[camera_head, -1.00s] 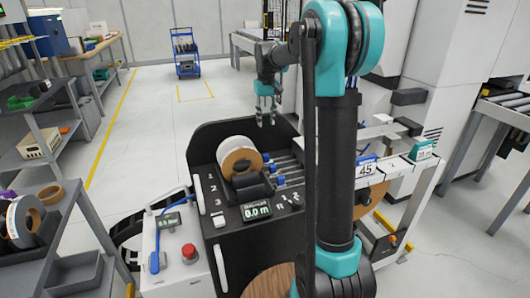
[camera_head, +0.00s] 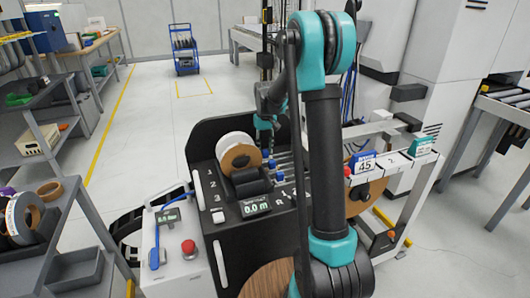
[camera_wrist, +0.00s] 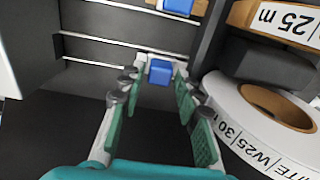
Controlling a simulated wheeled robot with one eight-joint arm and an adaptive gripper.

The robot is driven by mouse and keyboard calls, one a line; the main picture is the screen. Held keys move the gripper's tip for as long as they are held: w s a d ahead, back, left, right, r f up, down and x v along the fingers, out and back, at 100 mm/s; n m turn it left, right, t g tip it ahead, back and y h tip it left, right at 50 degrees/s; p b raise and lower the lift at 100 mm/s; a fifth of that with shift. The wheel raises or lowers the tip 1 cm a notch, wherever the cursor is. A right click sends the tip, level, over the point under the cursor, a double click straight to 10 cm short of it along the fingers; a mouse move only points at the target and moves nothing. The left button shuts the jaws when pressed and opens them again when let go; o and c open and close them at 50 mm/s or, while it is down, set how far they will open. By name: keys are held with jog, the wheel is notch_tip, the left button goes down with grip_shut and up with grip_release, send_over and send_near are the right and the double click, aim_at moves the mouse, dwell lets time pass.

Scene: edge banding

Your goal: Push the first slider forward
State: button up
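The slider panel has several rails with blue slider knobs. In the wrist view, one blue knob (camera_wrist: 160,71) sits between the tips of my gripper (camera_wrist: 161,75), whose green-padded fingers are apart on either side of it. I cannot tell whether they touch it. Another blue knob (camera_wrist: 178,5) shows at the top edge. In the head view, my gripper (camera_head: 265,135) is low over the rails, beside the tape rolls, and its fingertips are largely hidden. Two blue knobs (camera_head: 272,163) (camera_head: 280,177) show below it.
A white tape roll (camera_wrist: 235,105) lies close to the right finger in the wrist view, with a brown roll marked 25 m (camera_wrist: 285,20) above it. In the head view, a display (camera_head: 256,208) reads 0.0 m and a black panel wall (camera_head: 205,135) stands behind the rolls.

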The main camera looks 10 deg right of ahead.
jog(key=shift+f, duration=0.85)
grip_shut()
